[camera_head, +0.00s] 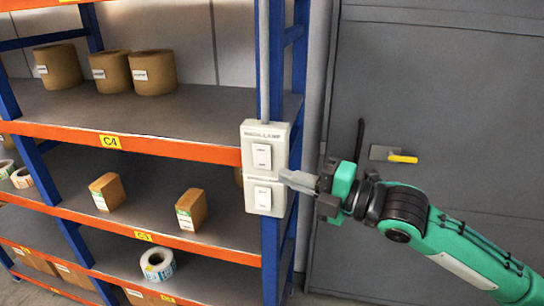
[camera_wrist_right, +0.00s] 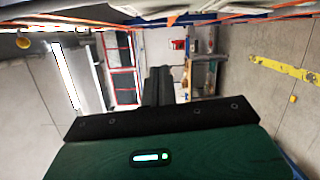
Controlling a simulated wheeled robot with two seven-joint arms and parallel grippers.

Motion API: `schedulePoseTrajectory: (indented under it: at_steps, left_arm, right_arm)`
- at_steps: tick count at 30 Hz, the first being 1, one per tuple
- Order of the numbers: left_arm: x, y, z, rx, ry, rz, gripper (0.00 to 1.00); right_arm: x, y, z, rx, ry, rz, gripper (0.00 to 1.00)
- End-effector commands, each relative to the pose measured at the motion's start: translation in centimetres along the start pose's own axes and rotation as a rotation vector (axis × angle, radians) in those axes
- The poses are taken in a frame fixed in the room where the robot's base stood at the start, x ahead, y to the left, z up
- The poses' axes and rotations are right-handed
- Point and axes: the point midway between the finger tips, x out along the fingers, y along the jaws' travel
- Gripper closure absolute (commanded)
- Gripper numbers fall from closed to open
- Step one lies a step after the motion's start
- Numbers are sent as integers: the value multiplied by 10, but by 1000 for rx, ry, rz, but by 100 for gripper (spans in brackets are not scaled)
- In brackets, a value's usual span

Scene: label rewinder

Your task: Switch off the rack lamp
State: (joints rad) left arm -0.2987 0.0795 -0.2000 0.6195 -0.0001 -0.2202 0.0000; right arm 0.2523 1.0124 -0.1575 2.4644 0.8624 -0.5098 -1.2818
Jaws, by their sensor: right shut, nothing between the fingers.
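Two white switch boxes sit one above the other on the blue rack post in the head view. The upper box has a white rocker switch (camera_head: 262,156) with a label above it that is too small to read surely. The lower box has another rocker switch (camera_head: 263,198). My right gripper (camera_head: 290,178) is shut and empty, its fingertips at the right edge of the boxes, near where they meet. I cannot tell whether the tips touch. In the right wrist view its dark fingers (camera_wrist_right: 158,86) are together. My left gripper is not in view. No lit lamp shows in the head view.
The rack's orange-edged shelf (camera_head: 190,147) holds brown rolls (camera_head: 152,72) above and small cartons (camera_head: 192,210) below. A blue-white label roll (camera_head: 158,263) lies lower. A grey door with a yellow-gripped handle (camera_head: 403,158) stands behind my right arm.

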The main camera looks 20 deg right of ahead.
Motion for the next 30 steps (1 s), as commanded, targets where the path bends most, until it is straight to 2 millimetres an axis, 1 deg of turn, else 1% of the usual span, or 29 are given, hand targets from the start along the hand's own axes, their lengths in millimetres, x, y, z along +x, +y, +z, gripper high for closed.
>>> schedulePoseTrajectory:
  at_steps: [1, 15, 18, 21, 25, 30]
  left_arm:
    - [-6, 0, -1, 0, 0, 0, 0]
    - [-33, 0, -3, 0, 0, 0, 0]
    - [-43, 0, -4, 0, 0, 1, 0]
    - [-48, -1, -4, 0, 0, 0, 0]
    - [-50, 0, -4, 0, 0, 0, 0]
    - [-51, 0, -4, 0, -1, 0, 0]
  right_arm:
    - [6, 5, 0, 1, 2, 4, 100]
    - [56, 4, 0, 2, 2, 2, 100]
    - [60, 4, 18, 0, -2, -4, 100]
    - [62, 3, 28, -1, 0, -2, 100]
    - [64, 1, 36, -1, 1, -1, 100]
    - [64, 0, 38, -3, 1, 0, 100]
